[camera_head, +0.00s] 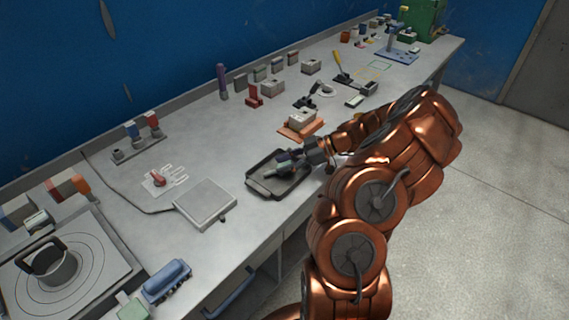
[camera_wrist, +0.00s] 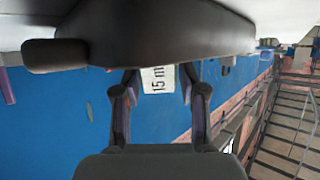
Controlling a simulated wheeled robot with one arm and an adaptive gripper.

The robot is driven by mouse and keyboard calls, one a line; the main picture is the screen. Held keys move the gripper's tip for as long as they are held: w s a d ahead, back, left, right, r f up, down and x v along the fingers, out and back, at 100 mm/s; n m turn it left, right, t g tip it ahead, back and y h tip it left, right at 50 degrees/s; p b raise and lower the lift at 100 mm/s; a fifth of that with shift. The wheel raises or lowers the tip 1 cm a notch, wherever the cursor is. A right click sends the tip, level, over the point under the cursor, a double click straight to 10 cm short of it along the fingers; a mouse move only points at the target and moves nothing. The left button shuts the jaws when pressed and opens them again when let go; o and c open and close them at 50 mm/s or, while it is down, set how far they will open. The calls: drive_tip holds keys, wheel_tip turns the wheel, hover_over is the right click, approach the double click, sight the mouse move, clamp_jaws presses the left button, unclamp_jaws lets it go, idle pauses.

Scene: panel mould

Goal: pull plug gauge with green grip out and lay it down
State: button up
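My gripper (camera_head: 288,162) is low over the dark tray (camera_head: 253,186) in the head view, reaching in from the right. A small pale greenish piece, probably the plug gauge with the green grip (camera_head: 271,172), shows at my fingertips, within the tray's outline. In the wrist view a pale surface marked "15 m" (camera_wrist: 158,79) lies between my two fingers and nearly fills the gap. The tray's dark rim (camera_wrist: 150,38) covers my fingertips there, so I cannot tell whether they grip the gauge or whether it rests on the tray floor.
An orange-based block (camera_head: 300,124) stands just behind the tray. A flat grey plate (camera_head: 205,203) lies to its left. Several small blocks line the back of the bench, with a red stand (camera_head: 254,96) among them.

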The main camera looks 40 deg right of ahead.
drive_tip(key=shift+o, duration=1.3)
drive_tip(key=v, duration=1.2)
drive_tip(key=shift+d, duration=0.1)
drive_tip(key=a+r+g+h, duration=0.1)
drive_tip(key=a+r+g, duration=0.3)
drive_tip(key=a, duration=0.8)
drive_tip(key=a+r+g, duration=0.2)
drive_tip(key=a+r, duration=0.4)
drive_tip(key=a, duration=0.5)
drive_tip(key=s+a+m+g+h, duration=0.3)
drive_tip(key=s+a+m+h, duration=0.1)
drive_tip(key=s+a, duration=0.55)
drive_tip(key=s+f+m+h, duration=0.2)
drive_tip(key=s+m+h, duration=0.1)
drive_tip(key=s, duration=0.4)
drive_tip(key=s+d+f+m+h, duration=0.1)
drive_tip(key=s+m, duration=0.3)
drive_tip(key=s, duration=0.4)
drive_tip(key=shift+f+m+h, duration=0.3)
drive_tip(key=shift+f+h, duration=0.3)
drive_tip(key=shift+h, duration=0.3)
